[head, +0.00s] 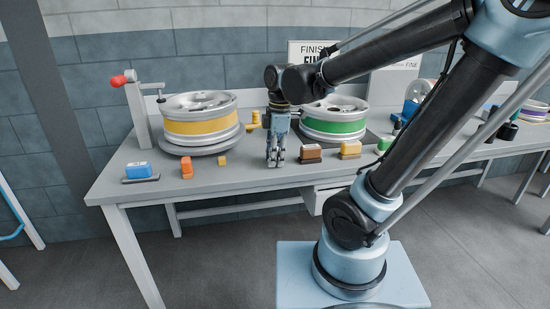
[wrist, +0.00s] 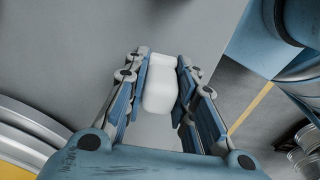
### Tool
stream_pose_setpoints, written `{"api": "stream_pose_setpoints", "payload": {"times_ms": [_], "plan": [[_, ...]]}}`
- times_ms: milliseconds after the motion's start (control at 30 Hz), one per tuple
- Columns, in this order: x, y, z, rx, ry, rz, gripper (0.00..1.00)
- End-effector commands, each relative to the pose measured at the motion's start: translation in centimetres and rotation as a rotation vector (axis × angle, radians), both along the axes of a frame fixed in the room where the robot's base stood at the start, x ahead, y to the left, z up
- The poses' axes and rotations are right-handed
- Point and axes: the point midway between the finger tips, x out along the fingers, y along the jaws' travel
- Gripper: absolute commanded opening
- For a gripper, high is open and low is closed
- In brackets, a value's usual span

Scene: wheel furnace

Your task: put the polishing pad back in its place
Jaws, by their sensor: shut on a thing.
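My gripper (head: 275,160) points down over the workbench (head: 225,172), between the yellow-banded wheel and the green-banded wheel. In the wrist view my gripper (wrist: 161,75) has its two blue-padded fingers closed on both sides of a small white rounded block (wrist: 159,90), which looks like the polishing pad. In the head view the block is hidden by the gripper. I cannot tell for sure whether the block touches the bench top. No marked place for the pad can be made out.
The yellow-banded wheel (head: 200,122) stands on the bench at left, the green-banded wheel (head: 332,127) at right. A brown block (head: 311,153), a yellow block (head: 350,149), an orange piece (head: 186,168) and a blue block (head: 139,170) line the front. A red-handled post (head: 137,110) stands far left.

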Motion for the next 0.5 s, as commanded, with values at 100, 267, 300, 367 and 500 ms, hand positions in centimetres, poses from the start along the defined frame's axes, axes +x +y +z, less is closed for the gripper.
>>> {"api": "stream_pose_setpoints", "payload": {"times_ms": [100, 267, 300, 367, 500], "plan": [[0.01, 0.00, -0.51, 0.000, 0.000, 0.000, 0.06], [0.00, -0.01, -0.54, 0.000, 0.000, 0.000, 0.06], [0.00, -0.01, -0.53, 0.000, 0.000, 0.000, 0.06], [0.00, -0.01, -0.55, 0.000, 0.000, 0.000, 0.06], [0.02, 0.01, -0.85, 0.000, 0.000, 0.000, 0.06]]}}
